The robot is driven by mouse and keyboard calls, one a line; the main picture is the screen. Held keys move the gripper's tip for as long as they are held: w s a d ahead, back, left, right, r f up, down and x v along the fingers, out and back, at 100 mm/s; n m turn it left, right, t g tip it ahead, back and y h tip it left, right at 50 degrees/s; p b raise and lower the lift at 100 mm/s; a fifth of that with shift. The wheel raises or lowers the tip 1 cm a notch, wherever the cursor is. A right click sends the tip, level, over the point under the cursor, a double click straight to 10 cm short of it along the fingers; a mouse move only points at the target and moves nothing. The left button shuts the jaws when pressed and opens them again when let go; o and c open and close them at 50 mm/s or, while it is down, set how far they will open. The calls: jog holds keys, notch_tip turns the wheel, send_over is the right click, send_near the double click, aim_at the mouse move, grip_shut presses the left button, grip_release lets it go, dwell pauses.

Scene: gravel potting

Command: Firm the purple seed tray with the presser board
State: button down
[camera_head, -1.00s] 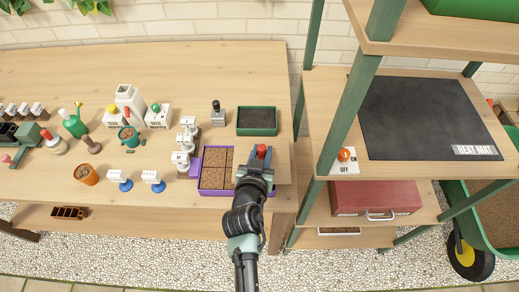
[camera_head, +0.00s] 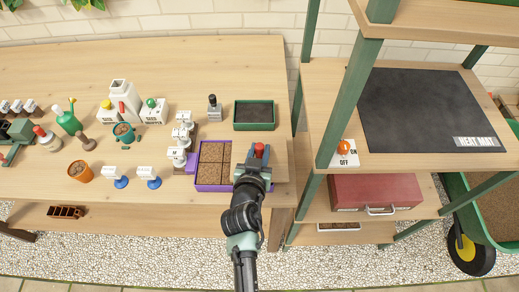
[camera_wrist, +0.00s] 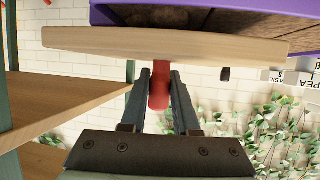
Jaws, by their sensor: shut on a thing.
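The purple seed tray (camera_head: 212,188) lies near the front edge of the bench, with brown soil in its square cells. It also shows in the wrist view (camera_wrist: 262,46), beyond the board. My gripper (camera_head: 258,152) is just right of the visible cells in the head view. In the wrist view my gripper (camera_wrist: 160,92) is shut on the red handle (camera_wrist: 159,88) of the pale wooden presser board (camera_wrist: 165,47). The board (camera_head: 277,160) looks level and covers the tray's right part in the head view. Whether it touches the soil cannot be told.
A green tray of dark soil (camera_head: 254,127) stands behind the purple tray. White labelled blocks (camera_head: 180,137) stand close on its left. A shelf rack (camera_head: 345,120) with a heat mat (camera_head: 425,105) rises on the right. The bench's back left is clear.

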jog(key=shift+f+b, duration=0.6)
jog(key=shift+s+f, duration=0.2)
jog(key=shift+f, duration=0.15)
dwell(1.3)
jog(key=shift+r, duration=0.1)
jog(key=shift+w+r+p, duration=0.15)
jog(key=shift+r+p, duration=0.75)
jog(key=shift+r, duration=0.75)
